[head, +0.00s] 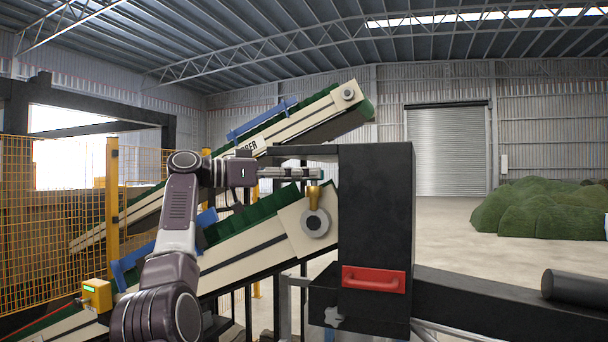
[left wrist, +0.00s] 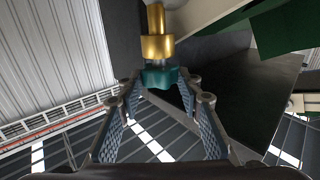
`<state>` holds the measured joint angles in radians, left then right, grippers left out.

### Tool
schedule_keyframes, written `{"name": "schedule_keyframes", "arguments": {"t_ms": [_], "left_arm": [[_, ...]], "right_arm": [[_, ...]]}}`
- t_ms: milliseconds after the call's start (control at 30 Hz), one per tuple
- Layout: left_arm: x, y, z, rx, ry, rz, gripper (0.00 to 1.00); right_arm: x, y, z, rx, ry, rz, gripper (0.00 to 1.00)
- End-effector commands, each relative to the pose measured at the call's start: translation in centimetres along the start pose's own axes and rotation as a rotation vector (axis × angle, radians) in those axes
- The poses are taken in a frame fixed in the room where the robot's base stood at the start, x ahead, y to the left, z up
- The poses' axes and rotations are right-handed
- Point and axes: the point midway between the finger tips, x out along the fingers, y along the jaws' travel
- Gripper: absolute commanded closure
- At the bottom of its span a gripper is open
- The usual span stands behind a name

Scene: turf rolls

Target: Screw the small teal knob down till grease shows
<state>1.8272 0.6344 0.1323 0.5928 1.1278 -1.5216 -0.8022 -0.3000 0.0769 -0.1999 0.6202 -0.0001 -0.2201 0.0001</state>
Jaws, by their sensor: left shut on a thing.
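The small teal knob (left wrist: 160,76) sits against a brass fitting (left wrist: 157,44) in the left wrist view, between the tips of my left gripper (left wrist: 160,88). The gripper is shut on the knob. In the head view my left gripper (head: 313,174) reaches in level from the left, just above the brass fitting (head: 313,193), and the knob is hidden by the fingers. The fitting stands on the pale bearing block (head: 293,228) at the upper end of the lower conveyor. I cannot make out any grease at this size. My right gripper is not in view.
A black upright housing (head: 375,190) with a red handle (head: 373,280) stands close to the right of the gripper. Green-belted conveyors (head: 310,113) slope behind my arm. Yellow mesh fencing (head: 60,220) is at left. Open floor (head: 450,235) and heaped turf (head: 535,208) lie at right.

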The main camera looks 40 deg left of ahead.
Motion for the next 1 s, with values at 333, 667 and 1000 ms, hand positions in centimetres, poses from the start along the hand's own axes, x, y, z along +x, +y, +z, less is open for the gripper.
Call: {"name": "schedule_keyframes", "arguments": {"t_ms": [333,667,1000], "left_arm": [[-0.1,0.0,-0.3,0.003,0.007,-0.004,0.56],[-0.1,-0.1,-0.1,0.001,0.002,-0.002,0.49],[-3.6,-0.1,-0.1,0.002,0.005,-0.005,0.49]], "right_arm": [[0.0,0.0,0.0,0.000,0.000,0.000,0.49],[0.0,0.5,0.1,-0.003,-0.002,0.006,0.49],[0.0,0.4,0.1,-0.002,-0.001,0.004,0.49]]}}
